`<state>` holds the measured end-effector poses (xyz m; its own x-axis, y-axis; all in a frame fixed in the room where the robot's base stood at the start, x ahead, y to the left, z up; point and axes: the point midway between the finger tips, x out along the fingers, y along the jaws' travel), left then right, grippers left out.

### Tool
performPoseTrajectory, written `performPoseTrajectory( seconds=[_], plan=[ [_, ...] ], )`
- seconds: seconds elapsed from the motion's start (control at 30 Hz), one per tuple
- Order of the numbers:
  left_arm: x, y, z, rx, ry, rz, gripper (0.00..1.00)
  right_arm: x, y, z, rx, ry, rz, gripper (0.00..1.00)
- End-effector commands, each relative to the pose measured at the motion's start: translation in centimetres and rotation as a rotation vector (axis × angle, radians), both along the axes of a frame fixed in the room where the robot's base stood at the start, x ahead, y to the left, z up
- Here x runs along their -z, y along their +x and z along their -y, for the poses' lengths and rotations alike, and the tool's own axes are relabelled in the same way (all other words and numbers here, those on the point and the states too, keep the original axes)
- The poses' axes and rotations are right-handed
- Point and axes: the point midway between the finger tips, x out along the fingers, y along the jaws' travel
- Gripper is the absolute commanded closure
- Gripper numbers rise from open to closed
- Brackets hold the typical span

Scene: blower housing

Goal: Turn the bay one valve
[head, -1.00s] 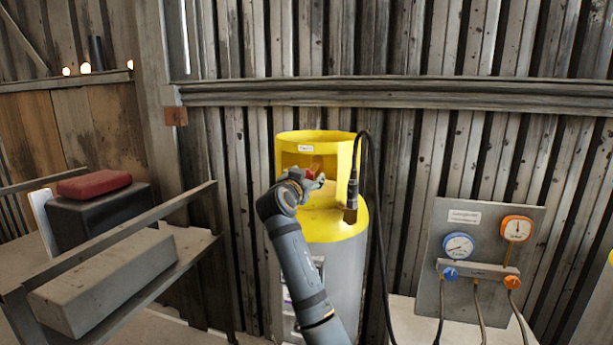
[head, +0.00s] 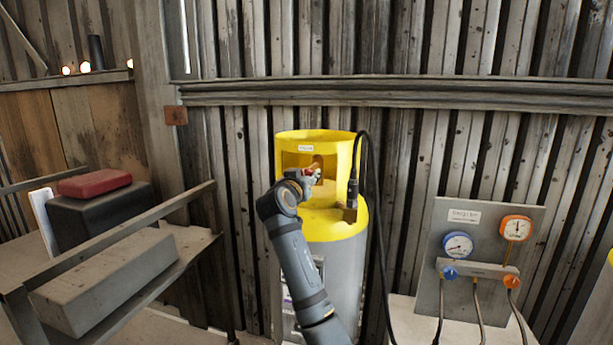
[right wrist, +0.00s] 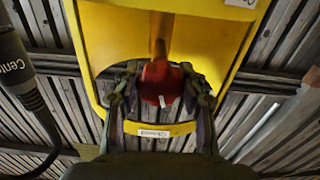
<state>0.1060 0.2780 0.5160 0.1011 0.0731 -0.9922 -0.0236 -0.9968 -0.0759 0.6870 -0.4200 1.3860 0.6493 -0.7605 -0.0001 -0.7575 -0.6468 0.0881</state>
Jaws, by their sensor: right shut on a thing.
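The valve with its red knob (right wrist: 160,84) sits inside the yellow collar of a grey and yellow cylinder (head: 345,262). In the right wrist view the knob lies between the two fingers of my right gripper (right wrist: 160,95), and a brass-coloured stem runs up from it. A small white mark shows on the knob. My right gripper (head: 311,175) is shut on the red knob at the collar's opening; its fingers partly hide the knob in the head view. My left gripper is in neither view.
A black hose (head: 372,230) with a connector hangs at the cylinder's right side. A gauge panel (head: 484,230) with blue and orange knobs stands at the right. A metal shelf (head: 170,262) with a grey block, a black box and a red case is at the left.

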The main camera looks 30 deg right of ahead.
Motion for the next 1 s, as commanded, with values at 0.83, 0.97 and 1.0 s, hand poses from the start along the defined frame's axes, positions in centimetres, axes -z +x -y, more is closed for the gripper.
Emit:
performPoseTrajectory(
  seconds=[0.83, 0.97, 1.0],
  plan=[
    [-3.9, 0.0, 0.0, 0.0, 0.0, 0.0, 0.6, -0.3, 0.1, -0.1, -0.001, -0.521, -0.612, 0.9],
    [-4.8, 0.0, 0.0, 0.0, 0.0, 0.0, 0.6, -0.3, 0.1, -0.1, -0.001, -0.602, -0.706, 0.9],
    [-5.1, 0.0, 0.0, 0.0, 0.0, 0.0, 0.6, -0.3, 0.1, -0.1, -0.001, -0.626, -0.736, 0.9]
  ],
)
